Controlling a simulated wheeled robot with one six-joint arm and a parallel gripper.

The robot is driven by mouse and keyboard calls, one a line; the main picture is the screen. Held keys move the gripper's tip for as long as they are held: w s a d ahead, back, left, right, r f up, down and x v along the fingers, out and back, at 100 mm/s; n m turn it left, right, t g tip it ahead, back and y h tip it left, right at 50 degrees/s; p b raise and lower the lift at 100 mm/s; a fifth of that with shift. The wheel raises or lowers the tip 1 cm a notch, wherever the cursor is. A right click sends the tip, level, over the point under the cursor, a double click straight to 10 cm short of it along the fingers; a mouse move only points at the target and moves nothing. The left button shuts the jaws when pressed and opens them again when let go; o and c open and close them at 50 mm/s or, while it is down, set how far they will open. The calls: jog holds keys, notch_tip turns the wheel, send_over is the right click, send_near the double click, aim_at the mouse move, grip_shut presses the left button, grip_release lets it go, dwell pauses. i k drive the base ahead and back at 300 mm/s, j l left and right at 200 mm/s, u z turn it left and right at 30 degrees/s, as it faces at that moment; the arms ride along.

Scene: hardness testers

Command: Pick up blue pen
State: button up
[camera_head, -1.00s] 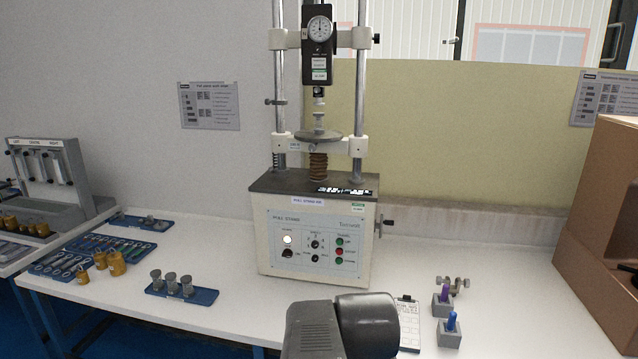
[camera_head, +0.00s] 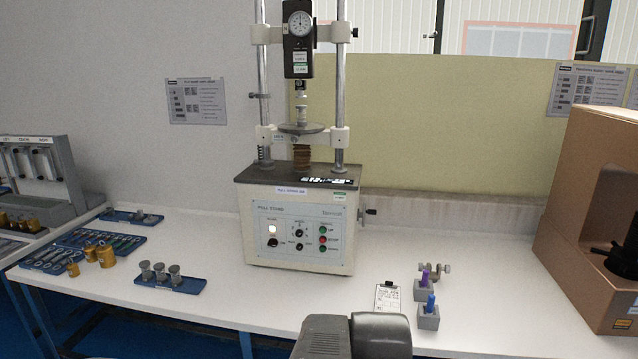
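The blue pen (camera_head: 431,302) stands upright in a small grey block holder (camera_head: 428,318) on the white table, near the front right. A purple pen (camera_head: 425,275) stands in a similar grey holder (camera_head: 422,291) just behind it. Part of my arm shows at the bottom middle, left of the blue pen and apart from it. My gripper's fingers are not visible, so their state does not show.
A clipboard (camera_head: 388,298) lies left of the holders, and a metal clamp-like part (camera_head: 442,269) lies behind them. The pull stand tester (camera_head: 300,230) stands at the centre. A brown housing (camera_head: 575,215) stands at right. Blue trays (camera_head: 185,288) lie at left.

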aim_at(432, 298)
jog(key=i+l+u, duration=0.1)
jog(key=i+l, duration=0.55)
jog(key=i, duration=0.2)
